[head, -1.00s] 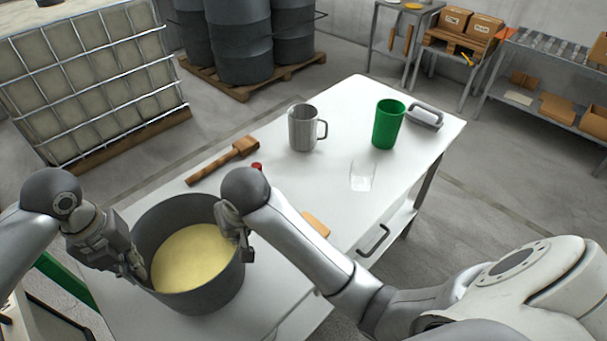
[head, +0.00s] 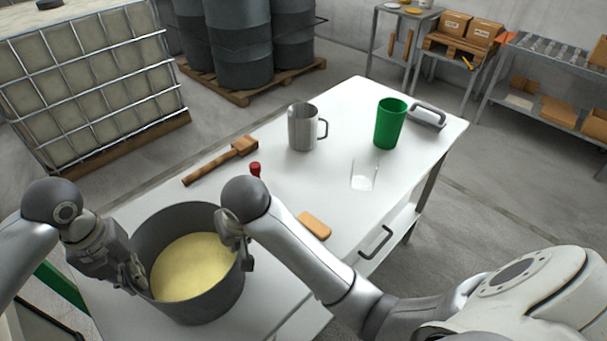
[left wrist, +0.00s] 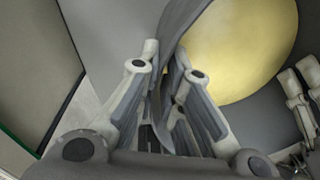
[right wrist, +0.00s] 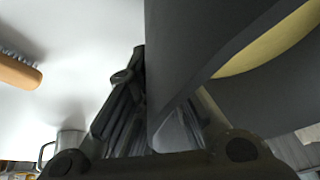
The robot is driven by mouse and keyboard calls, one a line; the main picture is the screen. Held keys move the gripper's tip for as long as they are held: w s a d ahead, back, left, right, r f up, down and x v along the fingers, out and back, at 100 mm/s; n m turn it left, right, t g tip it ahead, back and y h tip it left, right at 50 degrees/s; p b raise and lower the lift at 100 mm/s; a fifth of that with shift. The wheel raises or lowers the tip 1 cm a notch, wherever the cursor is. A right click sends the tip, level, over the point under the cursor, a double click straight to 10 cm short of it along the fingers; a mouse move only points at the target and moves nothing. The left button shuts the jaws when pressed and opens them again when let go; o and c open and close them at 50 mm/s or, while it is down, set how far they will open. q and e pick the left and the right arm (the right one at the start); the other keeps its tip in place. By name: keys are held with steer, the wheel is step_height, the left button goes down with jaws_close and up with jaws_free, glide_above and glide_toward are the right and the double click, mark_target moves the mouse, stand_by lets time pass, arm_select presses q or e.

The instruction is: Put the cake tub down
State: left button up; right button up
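The cake tub is a wide dark grey pot (head: 205,303) with pale yellow content, at the near left end of the white table (head: 335,112). It looks upright. Whether its base touches the table cannot be told. My left gripper (head: 137,274) is shut on the tub's left wall; the wall runs between its fingers in the left wrist view (left wrist: 165,70). My right gripper (head: 243,250) is shut on the right wall, which also passes between its fingers in the right wrist view (right wrist: 152,100).

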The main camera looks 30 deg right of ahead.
arm_select(q)
steer(key=shift+o, duration=1.3)
steer(key=shift+r, duration=0.1)
arm_select(e)
steer(key=shift+o, duration=1.2)
steer(key=shift+s+r, duration=0.1)
steer(key=shift+s, duration=0.05)
